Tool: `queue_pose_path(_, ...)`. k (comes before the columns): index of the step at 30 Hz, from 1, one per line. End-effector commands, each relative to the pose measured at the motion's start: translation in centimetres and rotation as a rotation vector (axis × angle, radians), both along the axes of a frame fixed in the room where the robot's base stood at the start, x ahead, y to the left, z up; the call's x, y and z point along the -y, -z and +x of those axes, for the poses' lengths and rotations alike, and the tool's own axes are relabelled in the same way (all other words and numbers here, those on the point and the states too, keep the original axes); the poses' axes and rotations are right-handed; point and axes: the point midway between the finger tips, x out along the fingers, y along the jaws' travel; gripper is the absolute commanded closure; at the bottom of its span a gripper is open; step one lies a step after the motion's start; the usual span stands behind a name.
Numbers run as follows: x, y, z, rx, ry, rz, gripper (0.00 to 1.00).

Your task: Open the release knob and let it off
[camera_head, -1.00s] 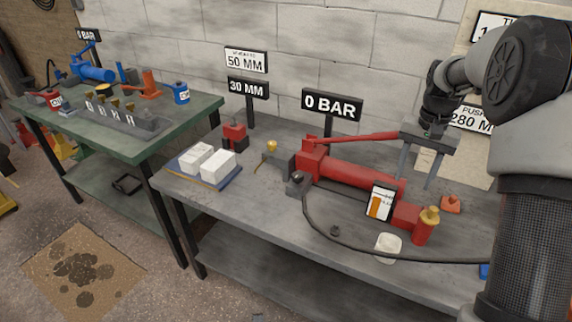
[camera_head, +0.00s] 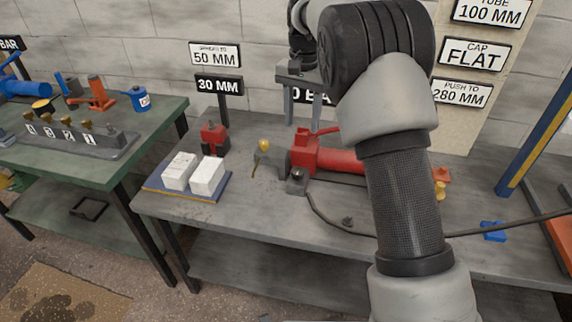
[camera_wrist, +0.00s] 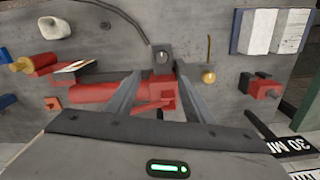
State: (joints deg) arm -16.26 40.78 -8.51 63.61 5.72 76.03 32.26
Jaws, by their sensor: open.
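The red hand pump (camera_head: 338,161) lies on the grey bench; my arm hides its right part in the head view. It also shows in the wrist view (camera_wrist: 95,93). A small dark round knob on a grey block (camera_head: 297,176) sits at the pump's left end, with a black hose by it. A brass ball knob (camera_head: 264,145) stands just left of that end. I cannot tell for sure which is the release knob. My gripper (camera_head: 300,118) is open and empty, fingers down, above the pump's left end. The wrist view shows the block (camera_wrist: 161,57) near and between my fingertips.
White blocks (camera_head: 207,176) lie on a blue tray to the left, with a small red tool (camera_head: 214,139) behind. The black hose (camera_head: 330,215) curves across the bench front. Signs (camera_head: 219,86) and the wall stand behind. The bench front at left is clear.

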Motion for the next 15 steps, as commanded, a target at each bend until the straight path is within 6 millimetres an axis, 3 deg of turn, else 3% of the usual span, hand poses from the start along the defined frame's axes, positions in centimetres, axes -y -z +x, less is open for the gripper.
queue_pose_path(7,-0.4,1.4,0.0,-0.002,0.002,0.0,0.52)
queue_pose_path(15,-0.4,7.0,-0.1,-0.003,0.001,-0.001,0.52)
